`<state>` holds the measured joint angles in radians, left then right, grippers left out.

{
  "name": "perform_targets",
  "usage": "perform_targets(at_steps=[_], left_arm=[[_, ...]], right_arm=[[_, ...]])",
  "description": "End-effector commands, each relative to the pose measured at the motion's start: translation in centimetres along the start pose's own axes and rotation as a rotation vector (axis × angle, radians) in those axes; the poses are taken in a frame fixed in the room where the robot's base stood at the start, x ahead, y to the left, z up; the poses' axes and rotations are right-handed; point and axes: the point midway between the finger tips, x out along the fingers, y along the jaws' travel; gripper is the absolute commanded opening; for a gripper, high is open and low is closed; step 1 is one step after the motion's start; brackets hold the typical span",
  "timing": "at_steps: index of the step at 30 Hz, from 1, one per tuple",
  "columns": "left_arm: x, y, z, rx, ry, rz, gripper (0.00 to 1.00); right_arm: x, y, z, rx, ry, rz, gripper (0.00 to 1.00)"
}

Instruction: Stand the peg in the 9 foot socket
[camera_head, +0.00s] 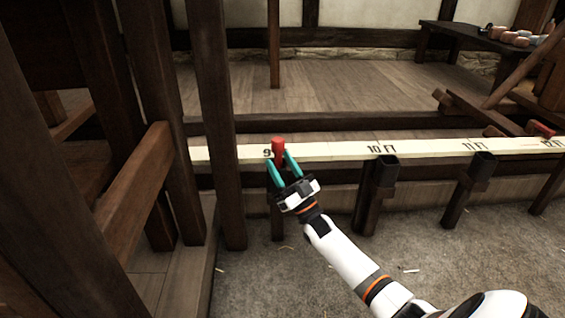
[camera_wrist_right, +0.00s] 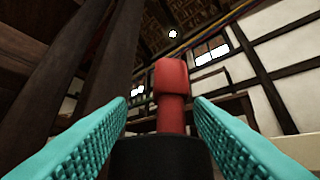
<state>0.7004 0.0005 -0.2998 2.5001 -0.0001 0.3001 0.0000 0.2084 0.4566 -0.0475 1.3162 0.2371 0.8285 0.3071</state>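The red peg (camera_head: 278,147) is upright at the 9 foot mark, its top above the pale measuring board (camera_head: 330,150). In the right wrist view the peg (camera_wrist_right: 171,90) has a wide head and a narrower shaft. The shaft's lower end goes down into the dark round 9 foot socket (camera_wrist_right: 160,158). My right gripper (camera_head: 279,160) is at the peg, one teal finger on each side. In the wrist view the fingers are spread, with gaps between them and the peg. The gripper hides most of the socket in the head view. My left gripper is not in view.
Empty-looking dark sockets stand at 10 FT (camera_head: 386,162) and 11 FT (camera_head: 483,160). Another red thing (camera_head: 543,130) is by the 12 FT mark. A tall wooden post (camera_head: 213,120) stands close left of the gripper. A dark bench (camera_head: 460,35) is at the back right.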

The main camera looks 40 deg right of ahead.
Motion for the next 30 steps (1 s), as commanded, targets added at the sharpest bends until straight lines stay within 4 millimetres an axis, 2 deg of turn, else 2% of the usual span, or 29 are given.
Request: perform_targets(at_steps=[1,7,11,18,24,30], left_arm=[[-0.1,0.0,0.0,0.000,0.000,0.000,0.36],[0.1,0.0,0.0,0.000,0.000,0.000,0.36],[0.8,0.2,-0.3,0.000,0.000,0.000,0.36],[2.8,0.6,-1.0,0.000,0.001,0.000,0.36],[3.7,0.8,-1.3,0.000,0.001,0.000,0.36],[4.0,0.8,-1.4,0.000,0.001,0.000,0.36]], right_arm=[[-0.7,0.2,-0.9,0.004,0.028,-0.002,0.45],[-0.9,0.2,-0.9,0.002,0.030,-0.001,0.45],[-2.0,0.2,-0.8,0.003,0.030,-0.002,0.45],[-6.7,0.2,-0.2,0.003,0.020,0.000,0.45],[-10.2,0.1,0.1,0.002,0.006,0.000,0.45],[-11.8,0.1,0.2,0.001,-0.003,0.001,0.45]])
